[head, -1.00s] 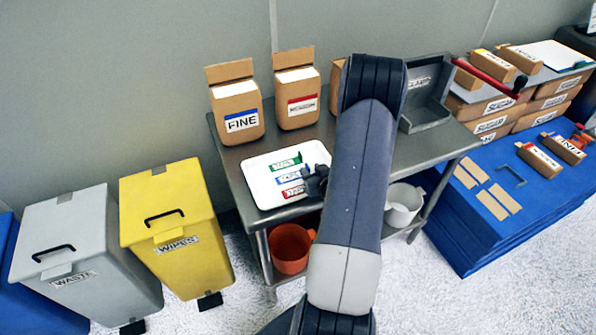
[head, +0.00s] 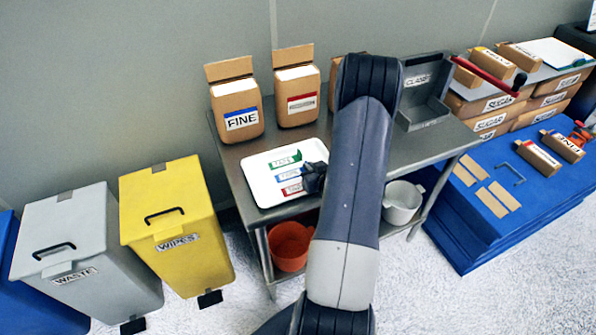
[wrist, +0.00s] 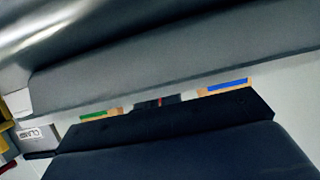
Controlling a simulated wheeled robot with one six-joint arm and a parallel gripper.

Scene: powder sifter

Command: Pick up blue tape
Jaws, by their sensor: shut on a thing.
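The blue tape (head: 288,176) is the middle of three labelled strips on a white tray. The green one (head: 285,161) lies above it and the red one (head: 291,188) below it. My gripper (head: 310,177) is at the right end of the blue tape, low over the tray, and is shut on that end. The fingers hide the tape's right end. In the wrist view a large dark shape fills the lower part, and neither the fingertips nor the tape can be made out clearly.
The white tray (head: 258,184) sits on a steel table (head: 232,158). Behind it stand the FINE bag (head: 237,108) and a red-labelled bag (head: 296,94). Yellow WIPES (head: 172,222) and grey WASTE (head: 80,245) bins stand left.

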